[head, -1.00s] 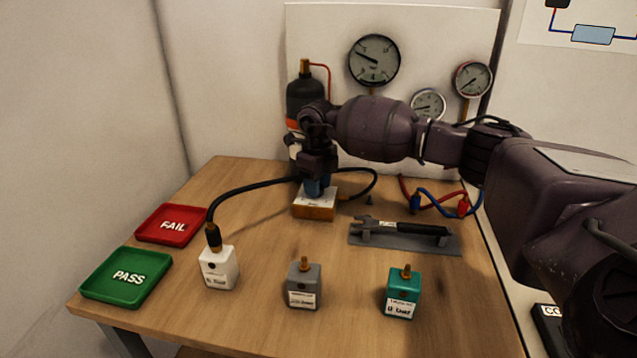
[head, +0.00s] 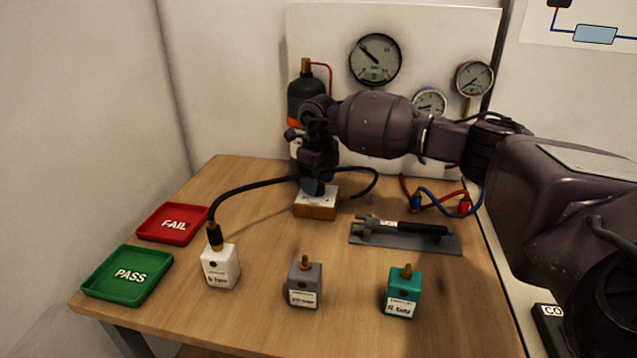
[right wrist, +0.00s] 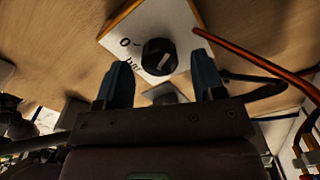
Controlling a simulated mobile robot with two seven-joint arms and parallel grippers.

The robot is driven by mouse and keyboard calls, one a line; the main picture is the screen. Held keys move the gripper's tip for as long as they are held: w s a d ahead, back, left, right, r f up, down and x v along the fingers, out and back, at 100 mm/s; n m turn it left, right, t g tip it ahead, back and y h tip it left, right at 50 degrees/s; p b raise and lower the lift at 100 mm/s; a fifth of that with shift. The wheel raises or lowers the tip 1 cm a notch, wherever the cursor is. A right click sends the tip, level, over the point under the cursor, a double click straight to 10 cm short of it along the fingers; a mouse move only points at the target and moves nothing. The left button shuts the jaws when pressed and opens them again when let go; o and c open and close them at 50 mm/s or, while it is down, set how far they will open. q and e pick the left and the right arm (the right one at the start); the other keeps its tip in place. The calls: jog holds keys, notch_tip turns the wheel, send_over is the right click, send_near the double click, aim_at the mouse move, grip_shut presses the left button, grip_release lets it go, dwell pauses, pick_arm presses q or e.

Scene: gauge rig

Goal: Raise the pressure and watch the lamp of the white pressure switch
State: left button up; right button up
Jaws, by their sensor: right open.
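The white pressure switch (head: 221,267) stands upright at the front left of the table, with a black hose plugged onto its top. I make out no glow on it; its lamp is too small to judge. My right gripper (head: 314,186) points down over the regulator box (head: 315,208), a white-topped block with a wooden side. In the right wrist view its two blue fingers are open, one on each side of the black knob (right wrist: 160,57). The large gauge (head: 375,60) on the back panel has its needle pointing up and left. My left gripper is not in view.
A grey switch (head: 305,284) and a teal switch (head: 402,292) stand along the front. The red FAIL tray (head: 150,233) and green PASS tray (head: 97,289) lie at left. The hose arches behind the gripper.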

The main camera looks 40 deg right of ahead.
notch_tip(320, 180, up, 10)
jog(key=p, duration=0.1)
jog(key=shift+f, duration=0.1)
dwell(0.3)
